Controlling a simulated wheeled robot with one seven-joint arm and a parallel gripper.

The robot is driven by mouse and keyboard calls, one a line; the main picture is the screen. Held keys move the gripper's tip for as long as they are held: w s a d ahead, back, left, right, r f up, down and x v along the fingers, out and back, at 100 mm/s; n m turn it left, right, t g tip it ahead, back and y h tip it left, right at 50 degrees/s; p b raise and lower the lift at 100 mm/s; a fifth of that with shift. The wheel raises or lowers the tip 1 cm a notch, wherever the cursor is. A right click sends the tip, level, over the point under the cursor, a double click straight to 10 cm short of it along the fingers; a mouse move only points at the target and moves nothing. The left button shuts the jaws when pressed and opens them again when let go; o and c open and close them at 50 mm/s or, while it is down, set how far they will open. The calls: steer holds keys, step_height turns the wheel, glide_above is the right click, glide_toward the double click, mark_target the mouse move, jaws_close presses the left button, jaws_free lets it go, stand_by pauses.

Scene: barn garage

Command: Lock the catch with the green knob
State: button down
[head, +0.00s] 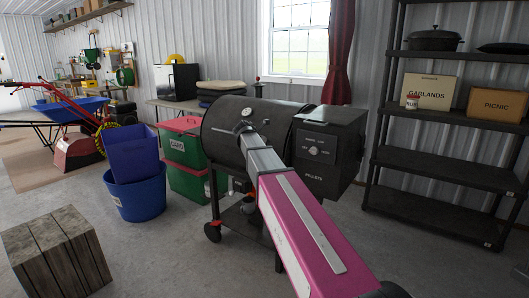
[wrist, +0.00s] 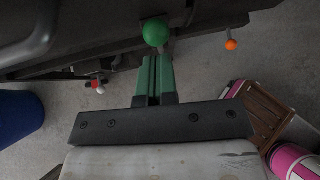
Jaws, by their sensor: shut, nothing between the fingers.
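The green knob (wrist: 156,32) is a round ball near the top middle of the wrist view, close to the dark metal of the grill (wrist: 60,30). My gripper (wrist: 154,66) has green fingers held together with nothing between them. Its tips point at the green knob and lie just below it in the picture; I cannot tell whether they touch it. The catch behind the knob is dark and mostly hidden. In the head view the black pellet grill (head: 225,128) stands in the middle; my arm reaches to its front, and the green knob cannot be made out there.
An orange knob (wrist: 231,44) is to the right, and a red and white part (wrist: 97,87) to the left. A blue tub (head: 138,195) and green crates (head: 183,180) stand left of the grill. A black shelf (head: 440,190) is right. A wooden block (head: 55,255) is front left.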

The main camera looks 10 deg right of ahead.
steer(key=shift+r, duration=0.2)
steer(key=s+a+r, duration=0.4)
steer(key=a+r, duration=0.2)
steer(key=r, duration=0.5)
steer(key=shift+s+a+r, duration=0.2)
steer(key=shift+a+r, duration=0.05)
steer(key=s+d+f+m+g+y, duration=0.15)
steer(key=s+f+m, duration=0.25)
steer(key=f, duration=0.4)
steer(key=s+d+f+m+y, duration=0.1)
steer(key=s+d+f+m, duration=0.15)
steer(key=f, duration=0.55)
steer(key=s+d+f+m+g+y, duration=0.1)
steer(key=s+f+m, duration=0.35)
steer(key=f, duration=0.45)
steer(key=s+d+f+m+g+y, duration=0.1)
steer(key=s+f+m+g+y, duration=0.2)
steer(key=s+f+m, duration=1.2)
steer(key=s+f+y, duration=0.1)
steer(key=s+f, duration=0.2)
steer(key=shift+s, duration=0.4)
steer(key=shift+d+f+y, duration=0.1)
steer(key=shift+y, duration=0.15)
